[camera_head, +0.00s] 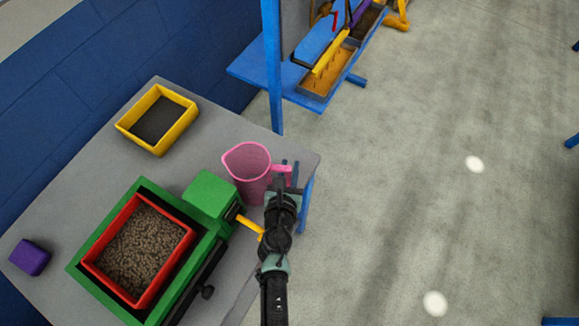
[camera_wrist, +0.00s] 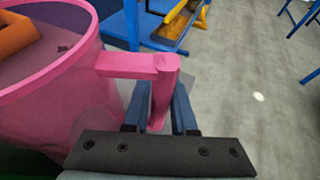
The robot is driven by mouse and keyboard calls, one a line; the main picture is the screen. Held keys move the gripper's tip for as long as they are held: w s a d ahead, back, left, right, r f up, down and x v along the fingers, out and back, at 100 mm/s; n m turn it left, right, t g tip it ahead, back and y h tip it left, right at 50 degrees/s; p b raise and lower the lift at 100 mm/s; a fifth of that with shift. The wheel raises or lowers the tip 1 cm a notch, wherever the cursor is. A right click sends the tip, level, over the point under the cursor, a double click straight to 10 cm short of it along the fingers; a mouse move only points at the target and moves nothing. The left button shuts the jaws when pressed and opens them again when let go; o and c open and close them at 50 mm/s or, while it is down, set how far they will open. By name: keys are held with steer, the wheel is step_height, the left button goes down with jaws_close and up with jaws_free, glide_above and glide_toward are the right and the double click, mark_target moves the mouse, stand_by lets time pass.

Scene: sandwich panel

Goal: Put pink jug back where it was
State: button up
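The pink jug (camera_head: 248,172) stands upright at the right end of the grey table, close to its edge. I cannot tell whether its base touches the table. In the wrist view the jug (camera_wrist: 75,85) fills the left side, with its handle (camera_wrist: 135,65) pointing right. My gripper (camera_head: 288,178) comes from the front. In the wrist view its two blue fingers (camera_wrist: 160,112) are on either side of the handle's downward part and look closed on it. The jug's base is hidden in the wrist view.
A green machine (camera_head: 208,200) with a yellow lever (camera_head: 249,224) and a red tray of brown pellets (camera_head: 98,264) is left of my arm. The grey table (camera_head: 212,130) is clear behind the jug.

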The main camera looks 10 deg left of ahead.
mark_target(262, 177)
steer(key=o, duration=0.3)
steer(key=shift+r, duration=0.1)
steer(key=shift+r+p, duration=0.25)
steer(key=shift+p, duration=0.05)
steer(key=p+v, duration=0.1)
steer(key=v, duration=1.1)
steer(key=shift+f, duration=0.1)
